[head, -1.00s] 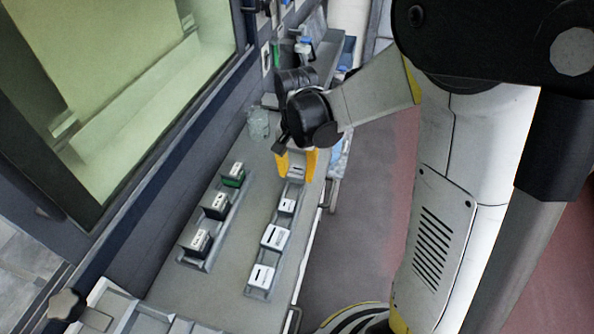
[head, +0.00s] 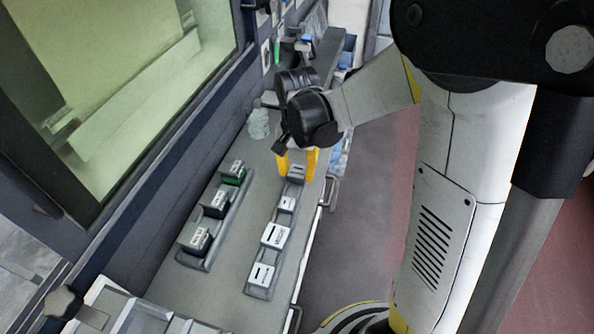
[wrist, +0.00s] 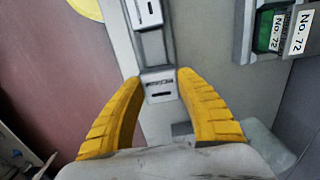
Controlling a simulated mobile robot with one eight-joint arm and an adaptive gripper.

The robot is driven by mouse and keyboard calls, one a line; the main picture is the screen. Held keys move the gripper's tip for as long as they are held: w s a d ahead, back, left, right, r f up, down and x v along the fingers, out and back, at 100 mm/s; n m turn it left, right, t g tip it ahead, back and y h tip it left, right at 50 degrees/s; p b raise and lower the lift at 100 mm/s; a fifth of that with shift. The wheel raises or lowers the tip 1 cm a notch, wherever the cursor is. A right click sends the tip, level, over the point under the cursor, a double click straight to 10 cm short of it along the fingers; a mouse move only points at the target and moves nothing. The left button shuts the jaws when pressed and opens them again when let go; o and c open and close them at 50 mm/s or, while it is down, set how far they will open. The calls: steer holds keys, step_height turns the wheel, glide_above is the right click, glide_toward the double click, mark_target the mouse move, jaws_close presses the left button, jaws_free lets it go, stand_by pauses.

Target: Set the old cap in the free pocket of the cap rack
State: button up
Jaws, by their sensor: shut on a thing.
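My gripper (head: 297,165) has yellow fingers and is shut on a white cap with a dark slot, taken as the old cap (wrist: 160,86). The cap shows between the fingertips in the wrist view and also in the head view (head: 297,172). It is at the far end of the grey cap rack (head: 281,219), in line with the rack's row. The rack also shows in the wrist view (wrist: 152,47). I cannot tell whether the cap rests fully in the pocket.
A second rack to the left holds a green block (head: 233,172) and two dark blocks (head: 214,204), with white labels. A clear jar (head: 258,123) stands behind, near the wall. Bare bench top lies between the racks. The bench edge is just right of the cap rack.

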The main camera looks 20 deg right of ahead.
steer(key=shift+f+b, duration=0.5)
steer(key=shift+f, duration=0.1)
steer(key=o, duration=1.3)
step_height(320, 180, up, 12)
steer(key=s+r+n+t, duration=0.2)
steer(key=s+n+t, duration=0.5)
steer(key=s, duration=0.5)
steer(key=shift+s, duration=0.25)
